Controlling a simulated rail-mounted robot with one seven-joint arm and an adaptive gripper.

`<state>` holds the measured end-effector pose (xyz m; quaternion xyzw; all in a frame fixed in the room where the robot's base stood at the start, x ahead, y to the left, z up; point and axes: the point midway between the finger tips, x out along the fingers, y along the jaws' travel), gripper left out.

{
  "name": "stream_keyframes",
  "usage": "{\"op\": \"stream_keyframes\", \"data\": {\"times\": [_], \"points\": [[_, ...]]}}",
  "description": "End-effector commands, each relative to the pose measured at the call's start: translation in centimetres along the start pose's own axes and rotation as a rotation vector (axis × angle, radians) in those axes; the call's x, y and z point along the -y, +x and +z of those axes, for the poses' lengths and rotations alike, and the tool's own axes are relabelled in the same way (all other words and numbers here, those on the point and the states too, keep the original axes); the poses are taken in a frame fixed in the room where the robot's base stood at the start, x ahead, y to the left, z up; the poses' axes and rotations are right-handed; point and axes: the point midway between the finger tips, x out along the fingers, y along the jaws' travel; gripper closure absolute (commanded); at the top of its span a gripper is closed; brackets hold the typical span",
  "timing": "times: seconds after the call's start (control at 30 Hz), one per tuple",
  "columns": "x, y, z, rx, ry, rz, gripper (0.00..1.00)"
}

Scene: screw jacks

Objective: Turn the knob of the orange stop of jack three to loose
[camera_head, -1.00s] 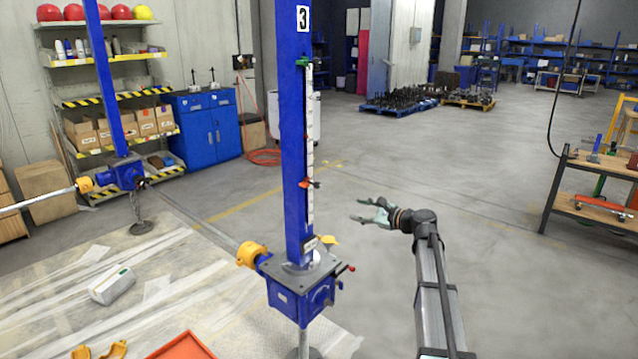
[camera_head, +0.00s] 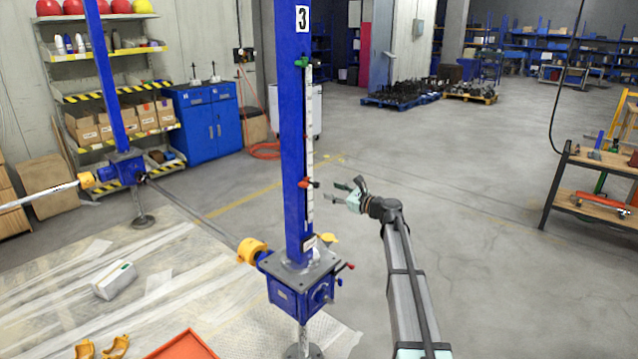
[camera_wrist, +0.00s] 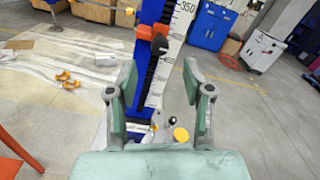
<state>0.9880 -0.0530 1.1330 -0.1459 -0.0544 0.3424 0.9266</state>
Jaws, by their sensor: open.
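Jack three is the blue column (camera_head: 292,130) with a "3" plate at its top and a white scale on its right side. I cannot tell the knob's setting. My gripper (camera_head: 333,192) is open and empty, just right of the stop and apart from it. In the wrist view my gripper's fingers (camera_wrist: 160,75) are spread below the stop.
A green stop (camera_head: 302,62) sits higher on the column. The blue gearbox (camera_head: 303,290) with yellow couplings stands below. A second blue jack (camera_head: 105,80) is at left. A bench (camera_head: 590,185) stands at right. The floor right of the column is mostly open.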

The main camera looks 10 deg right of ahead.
Motion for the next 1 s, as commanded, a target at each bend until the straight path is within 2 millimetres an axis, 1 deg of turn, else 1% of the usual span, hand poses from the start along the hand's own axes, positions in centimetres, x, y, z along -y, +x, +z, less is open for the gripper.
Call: {"op": "stream_keyframes", "data": {"times": [0.03,0.2,0.4,0.57,0.83,0.87,0.9,0.97,1.0], "points": [[0.2,1.4,0.2,0.001,0.001,0.003,0.49],[0.1,4.3,0.1,0.0,0.0,0.003,0.49],[0.1,6.5,0.1,-0.001,-0.001,0.001,0.49],[0.0,7.2,0.0,-0.001,-0.001,0.001,0.49],[-0.1,7.2,-0.1,-0.001,-0.001,0.001,0.49],[-0.1,7.2,-0.1,-0.001,-0.001,0.001,0.56],[-0.1,7.2,-0.1,-0.001,-0.001,0.001,0.7],[-0.1,7.2,-0.1,-0.001,-0.001,0.001,0.92],[-0.1,7.2,-0.1,-0.001,-0.001,0.001,1.0]]}}
